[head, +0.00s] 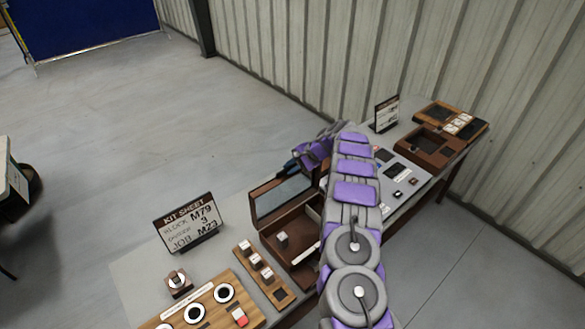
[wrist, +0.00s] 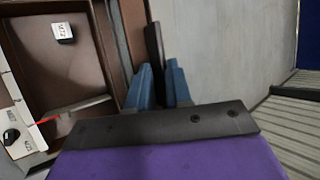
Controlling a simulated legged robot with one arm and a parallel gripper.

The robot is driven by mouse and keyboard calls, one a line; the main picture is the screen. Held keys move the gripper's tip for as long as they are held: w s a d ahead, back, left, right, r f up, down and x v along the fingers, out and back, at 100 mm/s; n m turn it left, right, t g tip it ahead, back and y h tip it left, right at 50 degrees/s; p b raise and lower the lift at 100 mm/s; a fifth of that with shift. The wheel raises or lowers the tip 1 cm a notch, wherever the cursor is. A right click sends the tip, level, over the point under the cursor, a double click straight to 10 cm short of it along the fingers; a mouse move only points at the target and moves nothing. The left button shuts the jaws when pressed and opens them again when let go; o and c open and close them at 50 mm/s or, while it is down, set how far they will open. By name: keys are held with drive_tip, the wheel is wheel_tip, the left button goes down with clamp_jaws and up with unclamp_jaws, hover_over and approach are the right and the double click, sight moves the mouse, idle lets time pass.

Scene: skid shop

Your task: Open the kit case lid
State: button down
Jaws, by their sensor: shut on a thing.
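The kit case (head: 303,272) is a brown box on the table, with its lid (head: 282,203) raised steeply along the far side. The lid has a grey inner panel. My gripper (head: 293,166) is at the lid's upper right edge, partly hidden behind my purple arm. In the wrist view, the blue fingers of my gripper (wrist: 161,85) are closed around a dark narrow edge (wrist: 154,45), which looks like part of the lid. The open case interior (wrist: 55,75) shows to the left of the fingers. My arm hides the case's right side in the head view.
A small block (head: 282,240) with a labelled top sits in the case; it also shows in the wrist view (wrist: 63,32). A kit sheet sign (head: 187,223) and wooden trays (head: 264,275) stand to the left. Another brown case (head: 430,147) is farther right. A corrugated wall (head: 420,60) stands behind.

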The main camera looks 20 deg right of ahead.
drive_tip(key=shift+r, duration=0.1)
drive_tip(key=c, duration=1.2)
unclamp_jaws()
drive_tip(key=shift+c, duration=0.2)
drive_tip(key=b+v, duration=0.1)
drive_tip(key=v, duration=1.6)
drive_tip(key=shift+d+r, duration=0.1)
drive_tip(key=shift+d, duration=0.05)
